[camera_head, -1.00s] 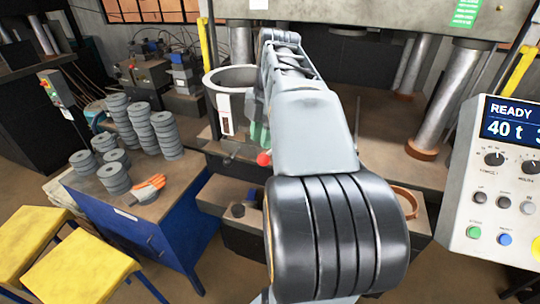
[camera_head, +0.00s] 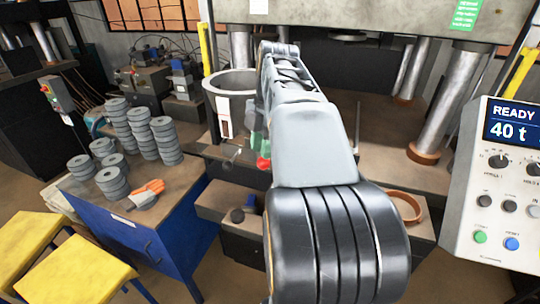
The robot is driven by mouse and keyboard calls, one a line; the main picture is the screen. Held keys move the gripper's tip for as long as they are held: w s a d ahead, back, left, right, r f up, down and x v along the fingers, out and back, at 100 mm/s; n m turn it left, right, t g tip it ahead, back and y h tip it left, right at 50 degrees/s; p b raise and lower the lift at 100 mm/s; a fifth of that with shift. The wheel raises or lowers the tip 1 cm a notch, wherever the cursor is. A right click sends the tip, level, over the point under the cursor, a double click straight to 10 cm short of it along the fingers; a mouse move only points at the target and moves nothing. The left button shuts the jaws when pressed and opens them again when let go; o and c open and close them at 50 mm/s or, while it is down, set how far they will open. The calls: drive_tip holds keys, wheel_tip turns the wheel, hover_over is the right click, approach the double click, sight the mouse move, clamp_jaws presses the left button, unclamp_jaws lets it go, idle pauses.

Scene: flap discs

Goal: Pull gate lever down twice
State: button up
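A red ball knob (camera_head: 263,163), which looks like the end of the gate lever, shows just left of my arm, below a white cylindrical container (camera_head: 231,90) on the press bed. A small greenish part (camera_head: 258,132) stands just above the knob, partly behind my arm. My grey and black arm reaches forward through the middle of the view and covers much of this area. My gripper is hidden behind the arm, so its fingers and any contact with the lever do not show.
Stacks of grey flap discs (camera_head: 166,140) and an orange glove (camera_head: 148,190) lie on a blue-sided bench (camera_head: 150,235) at left. Yellow stools (camera_head: 75,275) stand at front left. A control panel (camera_head: 500,185) reading READY is at right. A copper-coloured ring (camera_head: 408,207) lies right of my arm.

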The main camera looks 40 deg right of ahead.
drive_tip(key=d+b+x, duration=0.2)
drive_tip(key=b+x, duration=0.5)
drive_tip(key=x, duration=0.2)
drive_tip(key=shift+f, duration=0.5)
idle(0.4)
drive_tip(key=shift+r, duration=0.1)
drive_tip(key=p+v, duration=0.3)
drive_tip(key=a+p+v, duration=0.1)
drive_tip(key=p+v, duration=0.2)
drive_tip(key=v, duration=0.1)
drive_tip(key=a+p+v, duration=0.1)
drive_tip(key=p+v, duration=0.2)
drive_tip(key=v, duration=0.1)
drive_tip(key=shift+a+r+p, duration=0.2)
drive_tip(key=shift+p, duration=0.1)
drive_tip(key=shift+f, duration=0.2)
idle(0.6)
